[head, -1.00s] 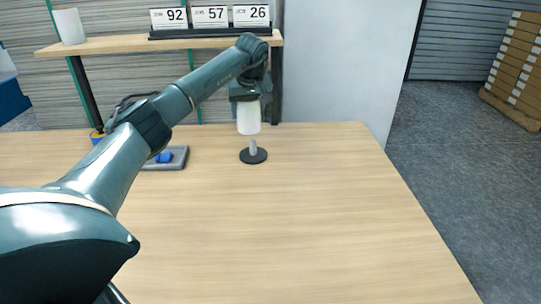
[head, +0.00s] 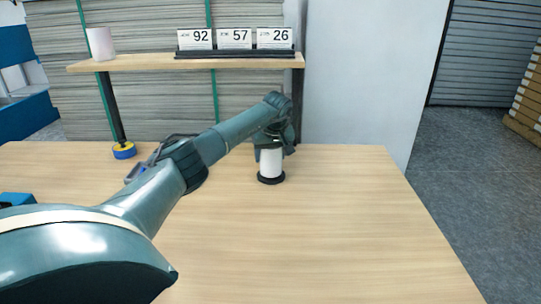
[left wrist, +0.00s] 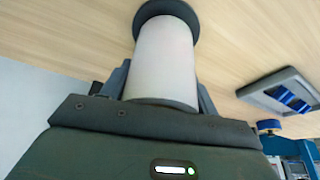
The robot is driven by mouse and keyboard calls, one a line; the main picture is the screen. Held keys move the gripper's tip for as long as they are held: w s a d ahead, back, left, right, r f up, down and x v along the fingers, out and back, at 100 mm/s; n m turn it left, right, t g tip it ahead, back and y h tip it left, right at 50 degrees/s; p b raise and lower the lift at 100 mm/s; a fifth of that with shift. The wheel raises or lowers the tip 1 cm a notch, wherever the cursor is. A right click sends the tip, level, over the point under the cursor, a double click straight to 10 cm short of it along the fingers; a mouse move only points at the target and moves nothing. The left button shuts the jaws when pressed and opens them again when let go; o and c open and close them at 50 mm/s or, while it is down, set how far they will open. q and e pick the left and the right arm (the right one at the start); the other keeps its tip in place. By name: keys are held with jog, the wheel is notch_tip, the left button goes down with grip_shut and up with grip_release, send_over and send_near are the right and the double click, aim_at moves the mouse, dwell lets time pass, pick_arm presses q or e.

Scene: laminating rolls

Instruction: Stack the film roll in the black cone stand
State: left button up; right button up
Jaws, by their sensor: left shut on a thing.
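The white film roll (head: 270,162) stands upright over the black cone stand (head: 271,180), whose round base shows just below it. The post visible earlier is hidden now, apparently inside the roll. In the left wrist view the roll (left wrist: 165,58) meets the stand's dark disc (left wrist: 166,9) with no clear gap. My left gripper (head: 270,144) points down at the roll's top end. Its fingers lie on both sides of the roll, shut on it. My right gripper is in neither view.
A wooden shelf (head: 150,63) behind the table holds another white roll (head: 100,43) and number cards (head: 235,39). A blue and yellow roll (head: 124,151) sits at the table's back left. A grey tray with blue items (left wrist: 283,94) lies nearby. The table's front right is clear.

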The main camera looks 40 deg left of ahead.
pick_arm(q)
jog(key=shift+f, duration=0.1)
jog(key=shift+f, duration=0.15)
jog(key=o, duration=1.1)
jog(key=shift+f, duration=0.1)
jog(key=p+v, duration=0.1)
jog(key=v, duration=1.1)
jog(key=shift+r, duration=0.4)
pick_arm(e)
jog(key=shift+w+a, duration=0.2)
